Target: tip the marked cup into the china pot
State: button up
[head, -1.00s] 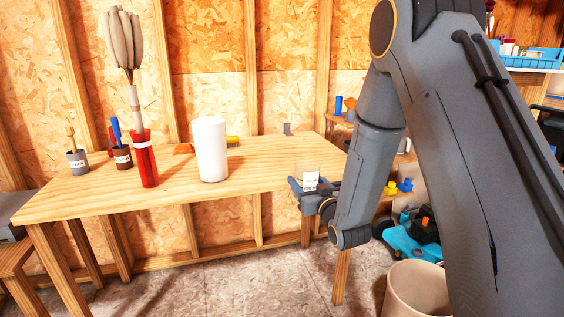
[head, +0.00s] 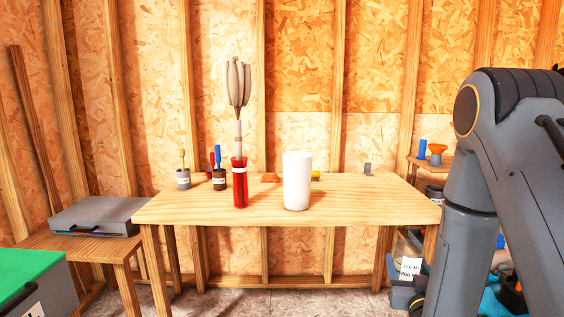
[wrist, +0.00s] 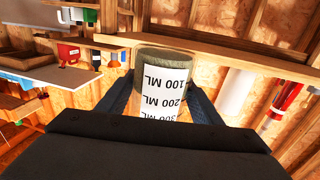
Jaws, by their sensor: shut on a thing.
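The marked cup (wrist: 163,95) is held between the two blue-grey fingers of my gripper (wrist: 160,100) in the wrist view. Its white label reads 100, 200 and 300 ML, upside down in that view. Its far end is grey-green; I cannot see inside it. In the head view the cup (head: 410,267) shows at the lower right, beside my arm, right of and below the table top. A tall plain white cylinder (head: 297,181), which looks like the china pot, stands upright on the table, well left of my gripper. It also shows in the wrist view (wrist: 235,92).
On the wooden table (head: 345,197), a red vase (head: 240,185) with a tall grey whisk-like thing stands left of the white cylinder. A grey pot (head: 183,180) and a brown pot (head: 219,181) hold tools. A grey case (head: 98,215) lies on a left bench. The table's right front is clear.

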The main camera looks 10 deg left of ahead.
aim_at(297, 166)
jog(key=u, duration=0.45)
jog(key=k, duration=1)
jog(key=z, duration=0.35)
jog(key=i, duration=0.45)
jog(key=z, duration=0.6)
jog(key=i, duration=0.7)
jog(key=u, duration=0.7)
jog(key=i, duration=0.65)
jog(key=u, duration=0.75)
